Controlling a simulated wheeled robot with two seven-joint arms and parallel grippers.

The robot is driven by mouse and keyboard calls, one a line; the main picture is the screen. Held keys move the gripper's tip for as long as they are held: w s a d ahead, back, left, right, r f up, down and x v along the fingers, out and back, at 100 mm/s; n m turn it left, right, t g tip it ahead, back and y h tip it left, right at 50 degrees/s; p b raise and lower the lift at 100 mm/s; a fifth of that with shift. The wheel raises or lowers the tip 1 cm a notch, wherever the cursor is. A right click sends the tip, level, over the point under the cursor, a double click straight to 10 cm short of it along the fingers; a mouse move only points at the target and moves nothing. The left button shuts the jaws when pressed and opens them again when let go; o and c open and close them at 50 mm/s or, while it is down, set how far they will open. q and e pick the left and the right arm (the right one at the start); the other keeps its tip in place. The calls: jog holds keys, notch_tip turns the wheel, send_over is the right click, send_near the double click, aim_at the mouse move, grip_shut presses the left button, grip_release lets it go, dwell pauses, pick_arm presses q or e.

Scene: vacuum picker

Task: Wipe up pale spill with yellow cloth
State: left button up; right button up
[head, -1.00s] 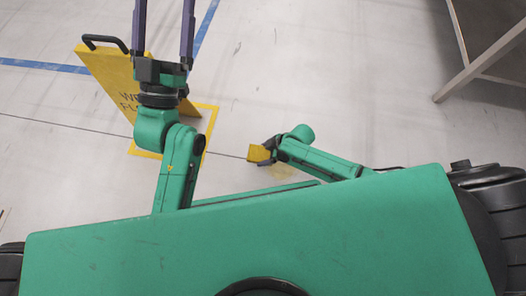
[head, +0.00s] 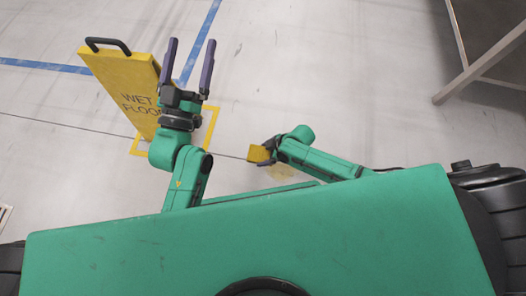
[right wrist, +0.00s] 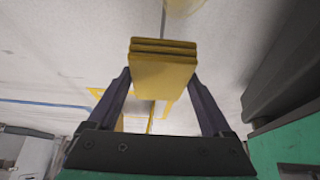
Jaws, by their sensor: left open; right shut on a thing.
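The yellow cloth (head: 258,154) is a folded pad held in my right gripper (head: 268,150), low over the floor. In the right wrist view the cloth (right wrist: 162,75) shows as stacked layers between the two fingers. The pale spill (head: 284,171) is a faint yellowish patch on the floor beside the right gripper, partly hidden by my arm. A pale patch at the top edge of the right wrist view (right wrist: 184,5) looks like the same spill, apart from the cloth. My left gripper (head: 189,50) is open and empty, in front of the wet-floor sign.
A yellow wet-floor sign (head: 122,85) stands at the left, inside a yellow floor outline (head: 212,122). A grey metal frame (head: 480,68) stands at the upper right. Blue tape (head: 40,64) crosses the floor at the upper left. The floor in the middle is clear.

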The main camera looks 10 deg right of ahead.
pick_arm(q)
jog(key=shift+s+d+f+g, duration=0.15)
jog(key=shift+f+g, duration=0.2)
jog(key=shift+f, duration=0.5)
jog(key=shift+s+d+f+g, duration=0.1)
jog(key=shift+f+g, duration=0.25)
jog(key=shift+f, duration=0.45)
jog(key=shift+w+a+r, duration=0.1)
jog(key=shift+r, duration=0.35)
jog(key=shift+t, duration=0.3)
